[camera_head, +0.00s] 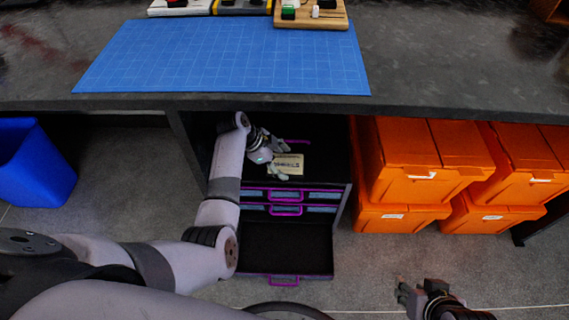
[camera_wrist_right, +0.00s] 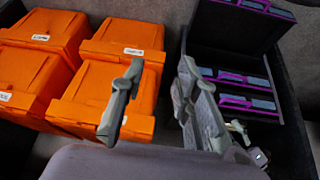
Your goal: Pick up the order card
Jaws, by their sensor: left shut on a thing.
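The order card (camera_head: 287,164), a small beige card with dark print, is in the drawer cabinet under the bench, at the open upper drawer. My left gripper (camera_head: 283,160) is over the card with its fingers at the card's edges, shut on it. Whether the card touches the drawer floor I cannot tell. My right gripper (camera_head: 408,295) is low at the front right in the head view, away from the card. In the right wrist view its fingers (camera_wrist_right: 156,100) are spread apart with nothing between them.
The drawer cabinet (camera_head: 339,198) has purple handles, and its bottom drawer (camera_head: 285,246) is pulled out and empty. Orange bins (camera_head: 420,160) stand to its right. A blue bin (camera_head: 35,165) is at the far left. A blue cutting mat (camera_head: 225,57) lies on the bench above.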

